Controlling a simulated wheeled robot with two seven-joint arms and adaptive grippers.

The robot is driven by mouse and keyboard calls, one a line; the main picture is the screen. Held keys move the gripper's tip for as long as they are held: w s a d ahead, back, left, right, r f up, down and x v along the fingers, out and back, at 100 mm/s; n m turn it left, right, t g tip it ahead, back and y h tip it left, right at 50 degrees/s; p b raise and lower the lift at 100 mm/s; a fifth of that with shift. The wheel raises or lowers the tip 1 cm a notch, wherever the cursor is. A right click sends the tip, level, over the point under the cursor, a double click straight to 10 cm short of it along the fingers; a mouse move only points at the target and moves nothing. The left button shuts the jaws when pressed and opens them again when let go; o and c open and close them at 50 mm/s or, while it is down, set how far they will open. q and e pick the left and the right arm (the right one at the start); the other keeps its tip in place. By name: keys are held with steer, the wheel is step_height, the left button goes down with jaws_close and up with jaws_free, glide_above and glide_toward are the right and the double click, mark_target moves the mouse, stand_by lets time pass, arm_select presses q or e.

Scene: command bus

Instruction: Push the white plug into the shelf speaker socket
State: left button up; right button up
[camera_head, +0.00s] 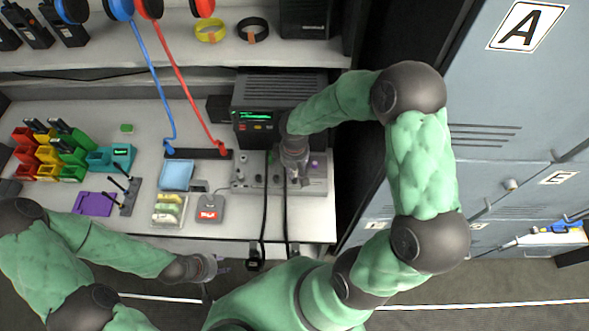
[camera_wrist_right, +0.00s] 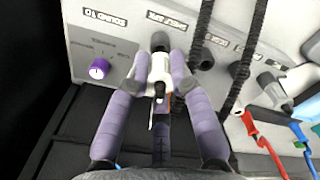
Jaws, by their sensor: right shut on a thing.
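The white plug (camera_wrist_right: 158,76) is held between the lavender fingers of my right gripper (camera_wrist_right: 160,66), which is shut on it. In the right wrist view the plug's front end points at a dark round socket (camera_wrist_right: 160,40) on the grey panel, under an upside-down label that seems to read shelf speaker. The tip is very close to the socket; I cannot tell whether it has entered. In the head view my right gripper (camera_head: 296,178) is over the grey panel (camera_head: 318,183), and the plug is hidden. My left gripper (camera_head: 207,288) is low, in front of the counter, too small and dark to read.
A purple knob (camera_wrist_right: 99,68) sits left of the socket. Black cables (camera_wrist_right: 240,55) run right of it, with other sockets beyond. Red clips (camera_wrist_right: 255,130) and blue clips (camera_wrist_right: 299,133) are at the right. The radio unit (camera_head: 268,103) stands behind the panel. Lockers (camera_head: 480,110) are at right.

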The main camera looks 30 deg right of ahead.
steer(key=shift+f+b, duration=0.95)
steer(key=shift+f, duration=0.1)
stand_by(0.8)
steer(key=o, duration=1)
steer(key=shift+r, duration=0.1)
steer(key=shift+r+p, duration=3.05)
steer(key=shift+r, duration=0.95)
